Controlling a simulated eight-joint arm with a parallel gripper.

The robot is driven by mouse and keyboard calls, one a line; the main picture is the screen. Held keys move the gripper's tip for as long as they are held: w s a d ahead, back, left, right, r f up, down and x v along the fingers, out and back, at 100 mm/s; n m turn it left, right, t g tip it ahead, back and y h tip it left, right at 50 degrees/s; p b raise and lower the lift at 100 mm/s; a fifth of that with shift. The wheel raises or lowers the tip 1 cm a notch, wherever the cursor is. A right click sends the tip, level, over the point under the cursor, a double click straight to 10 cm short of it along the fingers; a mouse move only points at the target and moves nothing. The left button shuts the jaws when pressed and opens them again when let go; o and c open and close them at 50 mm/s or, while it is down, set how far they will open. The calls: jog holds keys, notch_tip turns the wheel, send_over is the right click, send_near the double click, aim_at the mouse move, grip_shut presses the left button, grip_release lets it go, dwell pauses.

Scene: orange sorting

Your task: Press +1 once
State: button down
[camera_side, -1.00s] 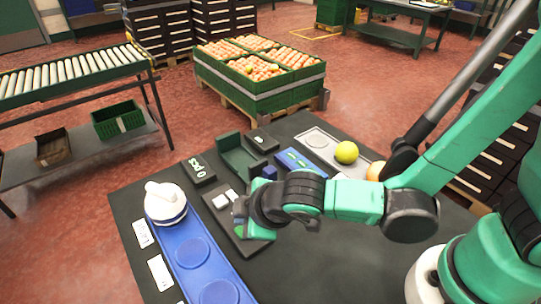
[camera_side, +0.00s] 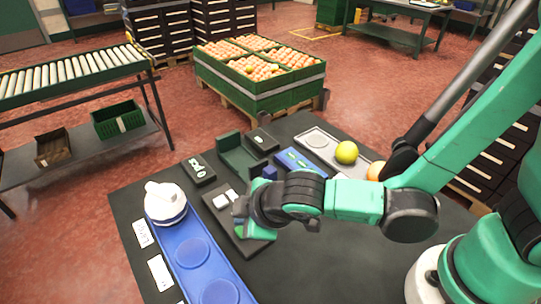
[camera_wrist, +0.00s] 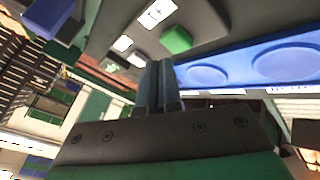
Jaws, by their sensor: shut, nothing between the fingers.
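The dark button plate (camera_side: 246,248) lies on the black table, with two small white buttons (camera_side: 225,198) showing beside my gripper (camera_side: 240,212). In the wrist view, white-topped buttons show at the upper left (camera_wrist: 123,43), a white key with a dark mark (camera_wrist: 157,13) at the top, and a green button (camera_wrist: 176,40) just beyond the fingertips. I cannot surely read which is +1. My gripper also shows in the wrist view (camera_wrist: 158,68), its fingers shut and empty, pointing over the plate. Contact with a button cannot be told. The small display (camera_side: 198,169) stands behind the plate.
A blue tray (camera_side: 212,268) with round recesses and a white, blue-banded item (camera_side: 165,203) lies at the left. A green holder (camera_side: 238,160) stands behind the plate. A yellow fruit (camera_side: 346,152) and an orange one (camera_side: 376,171) are to the right.

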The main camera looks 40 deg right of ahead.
jog(key=shift+f, duration=0.1)
dwell(0.3)
jog(key=shift+f, duration=0.35)
dwell(0.4)
jog(key=shift+r, duration=0.45)
jog(key=shift+r, duration=2.5)
